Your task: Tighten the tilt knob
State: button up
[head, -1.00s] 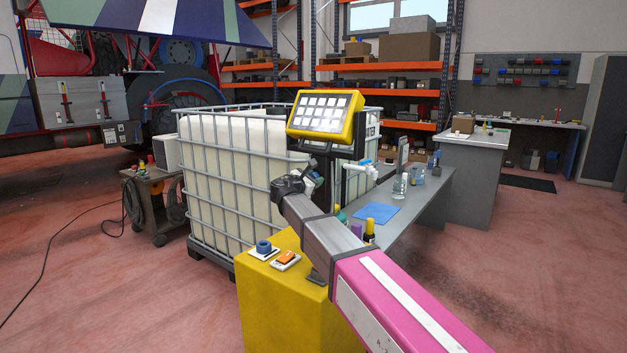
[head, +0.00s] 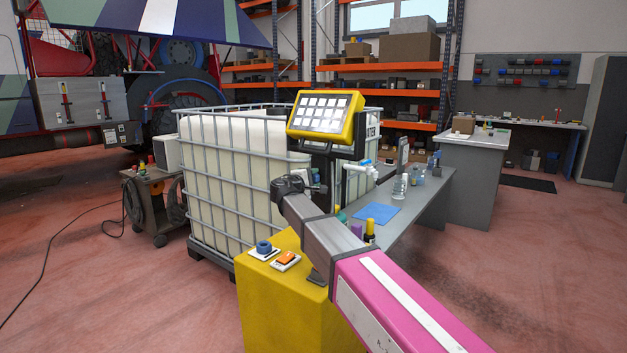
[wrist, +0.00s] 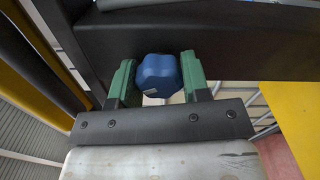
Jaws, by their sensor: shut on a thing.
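The tilt knob (wrist: 159,75) is blue and lobed, and sits against a dark bracket (wrist: 225,45) in the wrist view. My gripper (wrist: 158,82) has its two green fingers on either side of the knob, shut on it. A small pale mark shows at the knob's lower left. In the head view my gripper (head: 318,182) is small, below the yellow-framed panel (head: 325,117), and the knob cannot be made out there. The panel is tilted, with its lit face towards the camera.
A caged white tank (head: 232,170) stands close behind and left of my arm. A yellow pedestal (head: 265,310) with a blue knob (head: 263,247) and an orange switch (head: 286,257) is below. A grey bench (head: 425,190) with bottles and a blue cloth (head: 376,213) is at right.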

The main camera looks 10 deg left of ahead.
jog(key=m, duration=0.4)
jog(key=shift+s+m, duration=0.15)
jog(key=shift+m, duration=0.25)
dwell(0.4)
jog(key=o, duration=0.9)
jog(key=shift+o, duration=0.2)
jog(key=v, duration=1)
jog(key=shift+s+a, duration=0.2)
jog(key=shift+s, duration=0.15)
jog(key=shift+f, duration=0.1)
